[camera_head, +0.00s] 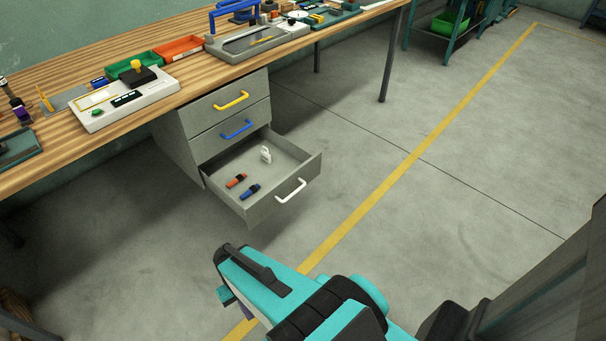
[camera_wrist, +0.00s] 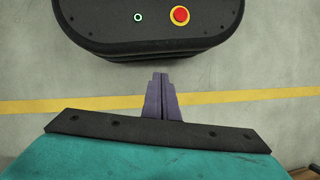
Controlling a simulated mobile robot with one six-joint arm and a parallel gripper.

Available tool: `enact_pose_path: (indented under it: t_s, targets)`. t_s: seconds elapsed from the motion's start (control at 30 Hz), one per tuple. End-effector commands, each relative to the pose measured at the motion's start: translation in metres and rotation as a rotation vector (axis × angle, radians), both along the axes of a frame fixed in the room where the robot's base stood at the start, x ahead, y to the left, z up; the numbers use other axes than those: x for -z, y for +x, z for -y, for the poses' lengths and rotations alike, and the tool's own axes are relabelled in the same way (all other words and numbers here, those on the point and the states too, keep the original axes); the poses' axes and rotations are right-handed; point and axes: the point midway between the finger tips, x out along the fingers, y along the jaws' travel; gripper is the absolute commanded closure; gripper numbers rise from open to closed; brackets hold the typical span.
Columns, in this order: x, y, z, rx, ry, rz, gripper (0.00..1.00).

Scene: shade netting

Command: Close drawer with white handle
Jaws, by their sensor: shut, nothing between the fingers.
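The bottom drawer (camera_head: 238,209) of the grey cabinet under the workbench is pulled well out. Its white handle (camera_head: 291,190) is on the front panel, facing lower right. Inside lie an orange-and-black item (camera_head: 236,181), a blue-and-black item (camera_head: 250,191) and a small white object (camera_head: 266,154). My gripper (camera_wrist: 161,78) is shut and empty, its purple fingers together above the floor in the wrist view. In the head view my teal arm is in front of the drawer, apart from it, and mostly hides the fingers. The drawer is not in the wrist view.
The drawers with a yellow handle (camera_head: 231,100) and a blue handle (camera_head: 237,129) above are shut. The wooden workbench (camera_head: 84,153) holds bins, tools and devices. A bench leg (camera_head: 391,56) stands to the right. The floor around the drawer is clear, with a yellow line (camera_head: 389,181) crossing it.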

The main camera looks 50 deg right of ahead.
Motion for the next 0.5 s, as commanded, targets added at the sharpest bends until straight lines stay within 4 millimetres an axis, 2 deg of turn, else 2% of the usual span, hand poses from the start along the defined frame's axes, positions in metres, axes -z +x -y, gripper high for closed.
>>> enact_pose_path:
  t_s: [0.1,0.27,0.5]
  targets:
    - [-0.001,0.026,0.018,0.115,0.026,0.049,1.0]
    - [-0.008,0.056,0.045,0.259,0.056,0.114,1.0]
    - [-0.023,0.095,0.097,0.47,0.096,0.213,1.0]
